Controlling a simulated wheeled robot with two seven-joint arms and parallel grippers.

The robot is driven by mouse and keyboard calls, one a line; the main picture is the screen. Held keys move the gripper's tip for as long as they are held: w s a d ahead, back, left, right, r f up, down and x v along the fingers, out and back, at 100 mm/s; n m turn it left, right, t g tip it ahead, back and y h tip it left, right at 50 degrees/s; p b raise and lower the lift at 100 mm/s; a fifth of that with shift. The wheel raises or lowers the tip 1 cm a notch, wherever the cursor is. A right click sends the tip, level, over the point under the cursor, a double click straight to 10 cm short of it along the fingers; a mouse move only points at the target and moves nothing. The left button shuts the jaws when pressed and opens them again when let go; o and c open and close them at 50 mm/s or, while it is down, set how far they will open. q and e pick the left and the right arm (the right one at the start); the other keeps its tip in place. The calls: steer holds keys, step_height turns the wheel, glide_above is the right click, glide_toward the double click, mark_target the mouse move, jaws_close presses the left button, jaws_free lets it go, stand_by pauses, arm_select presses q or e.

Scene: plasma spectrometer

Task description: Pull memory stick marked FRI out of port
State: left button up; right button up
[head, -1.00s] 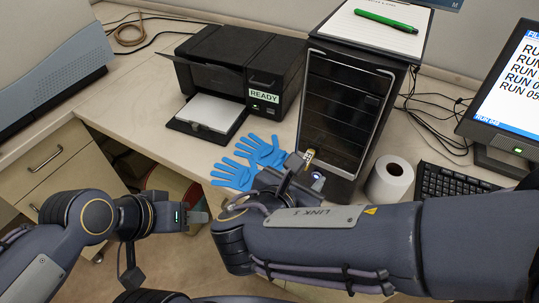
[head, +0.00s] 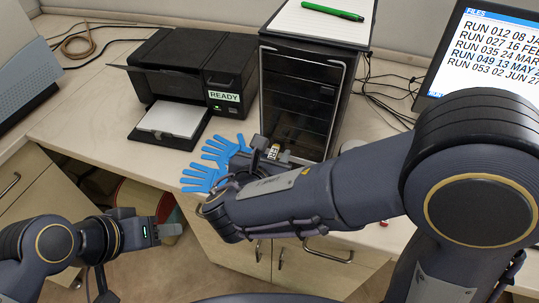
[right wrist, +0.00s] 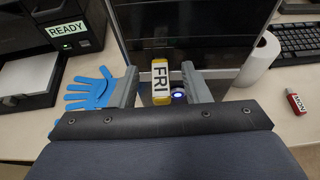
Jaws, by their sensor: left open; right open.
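The memory stick marked FRI (right wrist: 160,85) is yellow with a white label and stands at the lower front of the black computer tower (head: 300,95). It also shows small in the head view (head: 273,153). My right gripper (right wrist: 160,72) is open, with one finger on each side of the stick and visible gaps between. The port itself is hidden behind the stick. My left gripper (head: 172,231) is open and empty, low at the left, away from the tower and in front of the desk.
A lit round button (right wrist: 179,96) is close to the right finger. Blue gloves (head: 213,165) lie left of the tower, near a printer (head: 190,75). A red MON stick (right wrist: 296,103) lies on the desk at right. A paper roll (right wrist: 253,62) and keyboard (right wrist: 296,44) are beyond.

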jaws_close()
steer(key=shift+s, duration=0.15)
steer(key=s+a, duration=0.2)
steer(key=s, duration=0.4)
steer(key=shift+s+a, duration=0.15)
steer(key=shift+a, duration=0.05)
stand_by(1.3)
stand_by(0.4)
